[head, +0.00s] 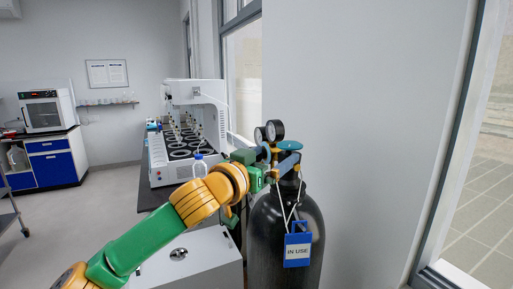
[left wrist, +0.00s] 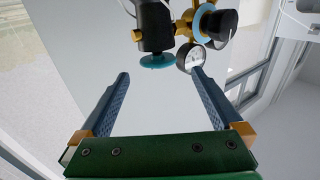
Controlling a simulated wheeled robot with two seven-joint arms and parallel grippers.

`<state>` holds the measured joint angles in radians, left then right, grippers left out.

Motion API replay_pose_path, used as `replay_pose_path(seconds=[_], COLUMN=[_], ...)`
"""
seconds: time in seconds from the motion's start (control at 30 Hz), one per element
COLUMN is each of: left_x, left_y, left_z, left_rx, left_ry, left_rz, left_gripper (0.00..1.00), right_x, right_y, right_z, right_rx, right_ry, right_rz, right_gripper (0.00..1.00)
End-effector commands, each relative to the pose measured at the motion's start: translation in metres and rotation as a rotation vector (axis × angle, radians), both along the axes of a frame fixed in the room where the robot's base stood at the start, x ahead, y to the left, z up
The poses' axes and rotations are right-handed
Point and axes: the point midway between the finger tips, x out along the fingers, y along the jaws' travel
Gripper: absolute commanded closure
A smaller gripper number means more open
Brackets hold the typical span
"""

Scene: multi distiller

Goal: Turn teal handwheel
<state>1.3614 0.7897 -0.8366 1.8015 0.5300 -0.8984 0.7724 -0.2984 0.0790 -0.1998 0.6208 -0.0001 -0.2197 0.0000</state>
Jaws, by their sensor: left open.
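The teal handwheel (head: 290,145) sits on top of the black gas cylinder (head: 285,240), on the brass valve beside the pressure gauges (head: 268,132). In the left wrist view the handwheel (left wrist: 158,61) shows as a teal disc just beyond the fingertips, roughly centred between them. My left gripper (head: 276,164) is at the cylinder's neck, near the handwheel; in the left wrist view its two blue fingers (left wrist: 160,76) are wide apart with nothing between them. In the head view the gripper and valve partly hide each other. My right gripper is not in view.
A blue "IN USE" tag (head: 298,249) hangs on the cylinder. A gauge (left wrist: 190,57) is close to the right fingertip in the left wrist view. A wall is behind.

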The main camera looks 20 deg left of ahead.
Motion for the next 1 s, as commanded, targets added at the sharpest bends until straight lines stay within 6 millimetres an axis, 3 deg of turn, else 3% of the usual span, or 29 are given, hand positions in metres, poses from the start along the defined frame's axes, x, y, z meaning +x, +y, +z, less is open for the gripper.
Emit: replay_pose_path(seconds=[0.13,0.3,0.5,0.77,0.8,0.87,1.0], left_x=[0.001,0.034,0.061,0.065,0.065,0.065,0.065], left_y=[-0.009,-0.018,-0.024,-0.025,-0.025,-0.025,-0.025], left_z=[-0.002,0.003,-0.001,-0.005,-0.005,-0.005,-0.005], left_rx=[-0.005,-0.006,-0.005,-0.005,-0.005,-0.005,-0.005], left_ry=[0.017,0.02,0.017,0.015,0.015,0.015,0.015], left_rz=[-0.038,-0.038,-0.036,-0.035,-0.035,-0.035,-0.035], left_gripper=[0.0,0.0,0.0,0.0,0.03,0.19,0.57], right_x=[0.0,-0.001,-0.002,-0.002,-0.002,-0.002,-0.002], right_y=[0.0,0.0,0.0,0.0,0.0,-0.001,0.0], right_z=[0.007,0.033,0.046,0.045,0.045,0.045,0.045], right_rx=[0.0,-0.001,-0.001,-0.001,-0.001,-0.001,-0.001], right_ry=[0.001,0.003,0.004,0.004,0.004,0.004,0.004], right_rz=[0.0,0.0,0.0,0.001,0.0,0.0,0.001], right_gripper=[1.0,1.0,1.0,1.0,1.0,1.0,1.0])
